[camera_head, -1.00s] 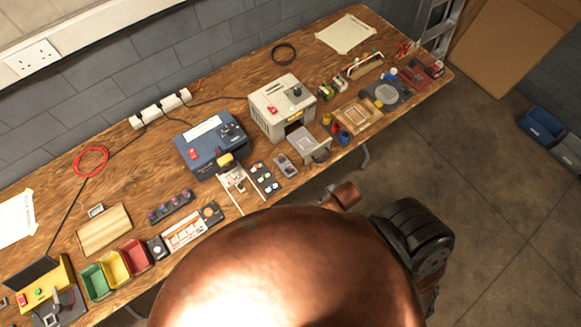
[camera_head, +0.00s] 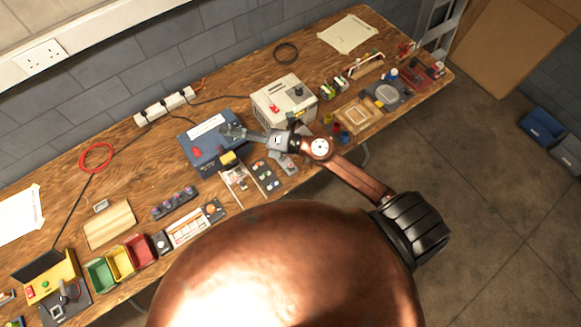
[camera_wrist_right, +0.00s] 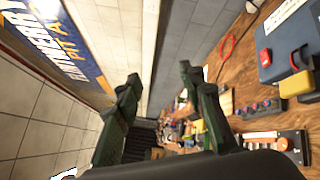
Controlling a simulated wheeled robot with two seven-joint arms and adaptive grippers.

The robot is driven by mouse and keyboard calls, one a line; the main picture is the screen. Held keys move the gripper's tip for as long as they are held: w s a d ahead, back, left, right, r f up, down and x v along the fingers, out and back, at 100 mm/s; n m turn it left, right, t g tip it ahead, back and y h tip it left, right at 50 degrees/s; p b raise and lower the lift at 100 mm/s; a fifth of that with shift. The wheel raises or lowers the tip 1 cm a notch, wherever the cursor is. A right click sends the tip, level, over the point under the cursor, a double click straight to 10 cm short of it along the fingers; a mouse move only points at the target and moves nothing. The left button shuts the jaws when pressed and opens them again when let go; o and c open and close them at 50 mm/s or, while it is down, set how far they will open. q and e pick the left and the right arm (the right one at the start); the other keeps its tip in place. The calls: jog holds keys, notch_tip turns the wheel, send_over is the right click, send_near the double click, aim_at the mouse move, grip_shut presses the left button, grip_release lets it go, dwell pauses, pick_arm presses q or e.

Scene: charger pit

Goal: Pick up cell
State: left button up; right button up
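My right gripper (camera_head: 232,132) reaches in from the right over the blue charger box (camera_head: 205,150) in the head view. In the right wrist view its two dark fingers (camera_wrist_right: 160,82) are spread apart with nothing between them. A dark rack with small round purplish tops (camera_head: 175,203) lies on the bench; it also shows in the wrist view (camera_wrist_right: 262,110). A black tray of small items (camera_head: 267,176) lies right of the charger, below my arm. I cannot tell which small item is the cell. My left gripper is not in view.
A grey machine (camera_head: 270,100) stands behind my right wrist. Green (camera_head: 100,275), yellow (camera_head: 120,264) and red (camera_head: 140,250) bins line the front edge. A wooden board (camera_head: 108,224) lies behind them. A white power strip (camera_head: 165,106) runs along the back.

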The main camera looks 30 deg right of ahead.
notch_tip(320, 180, down, 6)
jog(key=s+a+n+g, duration=0.3)
jog(key=n+g, duration=0.1)
jog(key=n, duration=0.1)
jog(key=n+g+h, duration=0.6)
jog(key=g+h, duration=0.1)
jog(key=h, duration=0.6)
send_over(291, 165)
jog(key=s, duration=0.2)
jog(key=f, duration=2.1)
jog(key=shift+d+f+p, duration=0.15)
jog(key=shift+d+p, duration=0.05)
jog(key=shift+p, duration=0.1)
jog(key=f, duration=0.1)
jog(key=w+f, duration=0.1)
jog(key=f, duration=0.3)
jog(key=shift+w+a+f+p, duration=0.2)
jog(key=shift+w+f+p, duration=0.05)
jog(key=shift+w+p, duration=0.15)
grip_shut()
